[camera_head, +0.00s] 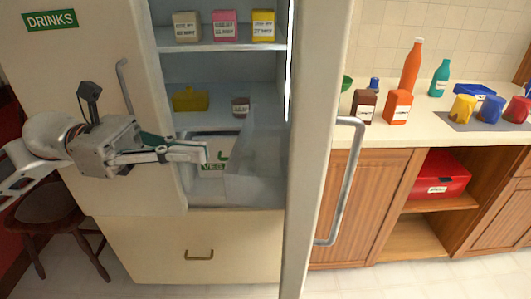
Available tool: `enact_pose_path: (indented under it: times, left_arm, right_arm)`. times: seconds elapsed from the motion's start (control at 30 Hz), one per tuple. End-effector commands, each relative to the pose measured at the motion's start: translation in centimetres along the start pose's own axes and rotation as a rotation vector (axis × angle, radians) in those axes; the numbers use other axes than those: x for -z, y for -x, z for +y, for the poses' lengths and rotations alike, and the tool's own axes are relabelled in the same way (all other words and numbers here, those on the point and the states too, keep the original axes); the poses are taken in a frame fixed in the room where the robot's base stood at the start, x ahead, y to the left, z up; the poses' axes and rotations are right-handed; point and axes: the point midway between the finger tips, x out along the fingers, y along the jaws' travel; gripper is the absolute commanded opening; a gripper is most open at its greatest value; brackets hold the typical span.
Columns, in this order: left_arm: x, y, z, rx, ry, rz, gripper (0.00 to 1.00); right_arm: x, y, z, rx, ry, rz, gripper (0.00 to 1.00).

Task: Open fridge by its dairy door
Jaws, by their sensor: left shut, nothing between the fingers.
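The fridge (181,90) stands in the middle with its interior showing. Its right-hand door (319,120) is swung out toward me and seen nearly edge-on, with a long grey handle (345,180) on its right side. No dairy label shows on it. The left-hand door (100,45) carries a green DRINKS sign (50,20) and a grey handle (123,86); it looks closed. My left gripper (205,152) is shut and empty, in front of the lower fridge opening, left of the open door and apart from its handle. My right gripper is out of view.
Inside are several cartons (224,25), a yellow container (190,99) and a drawer marked VEG (214,166). A counter (450,122) with bottles and boxes stands at right, above wooden cabinets (375,190). A dark chair (48,205) is at lower left.

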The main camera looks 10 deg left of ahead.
Motion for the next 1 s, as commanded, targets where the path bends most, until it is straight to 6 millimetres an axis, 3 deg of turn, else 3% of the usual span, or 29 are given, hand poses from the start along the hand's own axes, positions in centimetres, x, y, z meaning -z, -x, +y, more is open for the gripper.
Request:
enact_pose_path:
  times: [0.27,0.6,0.8,1.0]
  left_arm:
    - [-0.5,-3.8,-0.1,0.002,-0.004,-0.003,0.0]
    - [-0.5,-8.9,-0.1,0.001,-0.003,-0.003,0.0]
    - [-0.3,-10.9,0.0,0.0,-0.001,-0.002,0.0]
    - [-0.1,-11.5,0.1,-0.002,0.002,-0.001,0.0]
  right_arm:
    - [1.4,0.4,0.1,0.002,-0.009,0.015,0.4]
    - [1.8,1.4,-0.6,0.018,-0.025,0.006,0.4]
    - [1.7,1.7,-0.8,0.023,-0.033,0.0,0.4]
    - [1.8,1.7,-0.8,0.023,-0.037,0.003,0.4]
